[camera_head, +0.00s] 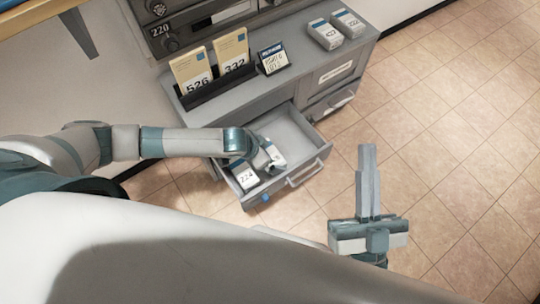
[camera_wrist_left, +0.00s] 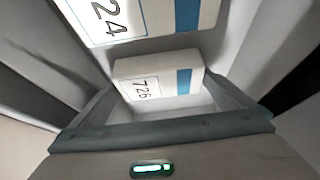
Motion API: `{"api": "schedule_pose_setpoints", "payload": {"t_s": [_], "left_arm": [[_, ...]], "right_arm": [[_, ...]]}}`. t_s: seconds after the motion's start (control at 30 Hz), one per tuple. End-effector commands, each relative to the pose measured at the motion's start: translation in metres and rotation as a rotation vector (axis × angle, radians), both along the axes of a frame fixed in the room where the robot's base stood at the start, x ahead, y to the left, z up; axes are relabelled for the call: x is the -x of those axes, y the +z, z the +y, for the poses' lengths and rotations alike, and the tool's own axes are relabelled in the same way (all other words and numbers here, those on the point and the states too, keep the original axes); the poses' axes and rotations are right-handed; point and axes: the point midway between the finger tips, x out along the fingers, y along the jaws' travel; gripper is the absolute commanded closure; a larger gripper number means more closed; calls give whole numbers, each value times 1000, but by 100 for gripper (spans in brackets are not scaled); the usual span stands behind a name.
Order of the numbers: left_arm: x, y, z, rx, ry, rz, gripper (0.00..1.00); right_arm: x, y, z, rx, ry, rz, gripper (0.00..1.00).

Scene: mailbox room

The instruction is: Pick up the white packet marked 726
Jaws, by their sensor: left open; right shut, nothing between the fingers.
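The white packet marked 726 (camera_wrist_left: 150,82), with a blue band, lies in the open drawer (camera_head: 318,158). In the left wrist view it sits between the spread fingers of my left gripper (camera_wrist_left: 158,92); I cannot tell whether they touch it. In the head view, my left gripper (camera_head: 266,160) reaches down into the drawer and mostly hides that spot. Another white packet, its mark ending in 24 (camera_wrist_left: 140,18), lies close by; in the head view it shows at the drawer's near-left part (camera_head: 246,178). My right gripper (camera_head: 367,155) is shut and empty above the floor, right of the drawer.
On the grey cabinet top stand two tan envelopes, 526 (camera_head: 192,72) and 332 (camera_head: 233,52), a dark sign (camera_head: 273,59) and two white packets (camera_head: 325,34) (camera_head: 347,23). The drawer walls surround my left gripper. Tiled floor on the right is clear.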

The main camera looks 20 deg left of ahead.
Motion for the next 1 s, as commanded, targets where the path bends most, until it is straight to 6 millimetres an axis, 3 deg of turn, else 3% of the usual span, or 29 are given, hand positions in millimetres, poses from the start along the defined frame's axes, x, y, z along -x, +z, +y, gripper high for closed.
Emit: {"api": "schedule_pose_setpoints", "payload": {"t_s": [0.07,0.2,0.67,1.0], "left_arm": [[0,0,0,0,0,0,0],[0,0,0,0,0,0,32],[0,6,0,2,0,-1,32],[0,36,0,2,0,-1,32]], "right_arm": [[0,0,0,0,0,0,100],[0,0,0,0,1,0,100],[-3,-3,1,9,3,22,100],[-24,-33,1,79,3,205,100]]}}
